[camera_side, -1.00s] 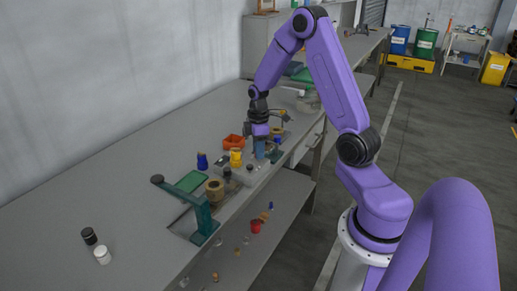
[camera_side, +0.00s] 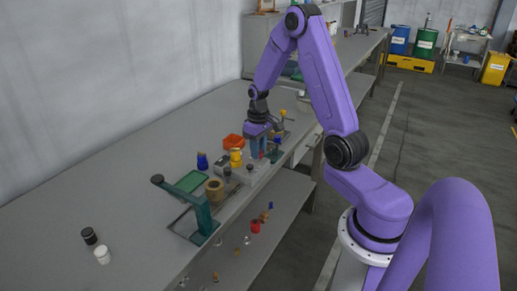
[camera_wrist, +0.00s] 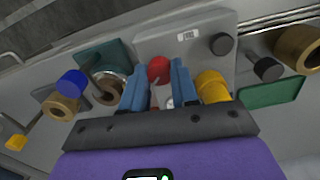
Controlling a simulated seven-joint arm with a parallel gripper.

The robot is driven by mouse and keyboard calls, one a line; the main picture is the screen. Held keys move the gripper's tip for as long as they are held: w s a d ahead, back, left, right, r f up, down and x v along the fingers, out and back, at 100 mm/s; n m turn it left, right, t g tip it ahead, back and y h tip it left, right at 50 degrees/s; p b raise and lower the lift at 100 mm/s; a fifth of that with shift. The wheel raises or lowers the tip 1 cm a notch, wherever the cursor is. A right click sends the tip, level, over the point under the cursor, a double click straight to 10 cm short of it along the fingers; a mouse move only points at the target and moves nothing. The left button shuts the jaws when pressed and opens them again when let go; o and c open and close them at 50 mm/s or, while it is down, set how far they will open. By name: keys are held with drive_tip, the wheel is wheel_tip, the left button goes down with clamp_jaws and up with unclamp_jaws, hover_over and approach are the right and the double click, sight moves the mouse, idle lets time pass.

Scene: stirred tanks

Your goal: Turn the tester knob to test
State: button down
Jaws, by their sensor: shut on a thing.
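The tester is a grey box (camera_wrist: 205,58) with a small white label (camera_wrist: 188,35) in the wrist view. I cannot read the label. A round red knob (camera_wrist: 158,68) sits at its left part, between my two blue fingertips. My gripper (camera_wrist: 159,72) is shut on this red knob. In the side view my gripper (camera_side: 259,152) points down over the bench's near edge, with a bit of red between the fingers. The knob's base and any pointer mark are hidden by the fingers.
A black knob (camera_wrist: 222,43) is right of the label. A yellow part (camera_wrist: 211,87) stands close to the right finger. A blue-topped part (camera_wrist: 72,82) is at the left. An orange-red tray (camera_side: 233,142) and a green tray (camera_side: 189,182) lie on the bench.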

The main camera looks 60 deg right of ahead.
drive_tip(key=m, duration=0.3)
drive_tip(key=shift+m, duration=0.4)
drive_tip(key=shift+r+m, duration=0.1)
drive_tip(key=shift+m, duration=1.8)
drive_tip(key=shift+w, duration=0.1)
drive_tip(key=c, duration=0.9)
unclamp_jaws()
drive_tip(key=shift+o, duration=0.2)
wheel_tip(320, 180, up, 17)
drive_tip(key=shift+r, duration=0.2)
